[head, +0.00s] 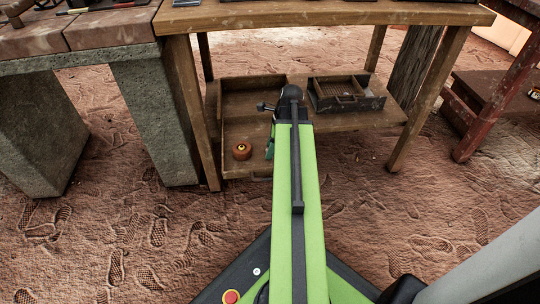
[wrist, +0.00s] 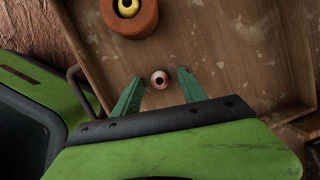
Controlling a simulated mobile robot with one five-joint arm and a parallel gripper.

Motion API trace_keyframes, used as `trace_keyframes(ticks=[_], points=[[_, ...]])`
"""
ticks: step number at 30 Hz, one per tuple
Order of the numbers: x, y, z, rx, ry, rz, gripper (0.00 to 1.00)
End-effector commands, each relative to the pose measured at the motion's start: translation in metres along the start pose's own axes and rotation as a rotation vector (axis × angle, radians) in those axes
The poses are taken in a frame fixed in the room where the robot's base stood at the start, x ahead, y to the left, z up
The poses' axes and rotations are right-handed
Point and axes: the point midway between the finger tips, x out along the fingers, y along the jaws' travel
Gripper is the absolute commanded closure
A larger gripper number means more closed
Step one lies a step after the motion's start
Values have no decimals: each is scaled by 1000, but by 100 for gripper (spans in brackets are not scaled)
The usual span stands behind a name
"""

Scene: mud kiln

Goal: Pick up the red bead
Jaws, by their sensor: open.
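A small, round, pinkish-red bead (wrist: 160,80) with a dark centre lies on the floor of a wooden tray (wrist: 240,60) in the wrist view. My gripper (wrist: 160,77) is open, its two green fingers pointing into the tray. The bead shows between the fingertips with a gap on each side. How high the fingers are above it I cannot tell. In the head view my gripper (head: 270,146) is partly behind my green arm, over the tray (head: 236,118) on the lower shelf. I cannot see the bead there.
A round terracotta piece (wrist: 132,22) with a yellow centre stands beyond the left finger; it also shows in the head view (head: 242,151). A dark compartmented box (head: 346,94) is to the right on the shelf. The table top (head: 330,13) overhangs the shelf.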

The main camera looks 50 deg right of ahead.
Motion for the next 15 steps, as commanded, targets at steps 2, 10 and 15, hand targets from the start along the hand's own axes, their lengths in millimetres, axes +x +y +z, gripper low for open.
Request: trace_keyframes(ticks=[2, 10, 15], points=[[-2, 0, 1, 0, 0, 0, 51], [-2, 0, 1, -1, 0, 0, 81], [-2, 0, 1, -1, 0, 1, 100]])
